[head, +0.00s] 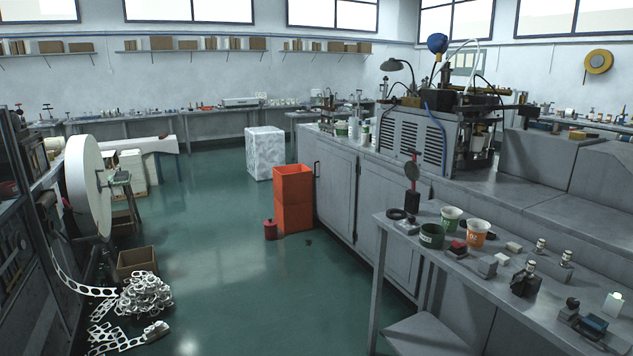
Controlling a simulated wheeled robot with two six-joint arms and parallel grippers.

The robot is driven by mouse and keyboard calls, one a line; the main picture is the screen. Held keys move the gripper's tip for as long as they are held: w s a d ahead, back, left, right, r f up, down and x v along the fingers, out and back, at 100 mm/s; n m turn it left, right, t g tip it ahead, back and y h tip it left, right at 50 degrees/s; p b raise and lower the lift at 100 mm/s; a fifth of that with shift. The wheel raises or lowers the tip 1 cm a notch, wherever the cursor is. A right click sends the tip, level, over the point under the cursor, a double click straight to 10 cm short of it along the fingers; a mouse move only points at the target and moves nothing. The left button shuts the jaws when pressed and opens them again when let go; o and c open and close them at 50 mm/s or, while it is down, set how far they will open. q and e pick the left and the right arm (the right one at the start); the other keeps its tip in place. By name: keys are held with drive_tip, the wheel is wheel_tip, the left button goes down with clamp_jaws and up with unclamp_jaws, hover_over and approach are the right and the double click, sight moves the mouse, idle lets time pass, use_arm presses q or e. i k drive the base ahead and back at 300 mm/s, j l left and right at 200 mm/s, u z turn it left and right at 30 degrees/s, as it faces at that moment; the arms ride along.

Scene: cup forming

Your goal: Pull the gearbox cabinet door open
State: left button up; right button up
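A long grey cabinet (376,170) runs along the right side under a machine. Its front has flat grey doors; the far door (335,185) has a dark upright handle (316,169) near its far edge. This door looks closed, flush with the front. A second grey panel (388,250) is nearer, partly hidden by the workbench. No label shows which door is the gearbox one. Neither of my grippers is in view.
Orange crates (293,218) and a red can (270,230) stand on the floor near the far door. A workbench (455,262) with cups and tools is at the right front. A white scrap pile (143,297) lies at left.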

sight(338, 169)
drive_tip(key=i+u, duration=0.3)
drive_tip(key=i, duration=0.45)
drive_tip(key=i+u, duration=0.15)
drive_tip(key=i, duration=0.55)
drive_tip(key=i+u, duration=0.1)
drive_tip(key=i, duration=0.6)
drive_tip(key=i+l+u, duration=0.15)
drive_tip(key=i, duration=0.55)
drive_tip(key=i+z, duration=0.15)
drive_tip(key=i, duration=0.35)
drive_tip(key=i+z, duration=0.15)
drive_tip(key=i, duration=0.4)
drive_tip(key=i+j+z, duration=0.15)
drive_tip(key=i, duration=0.35)
drive_tip(key=i+j+z, duration=0.15)
drive_tip(key=i, duration=0.35)
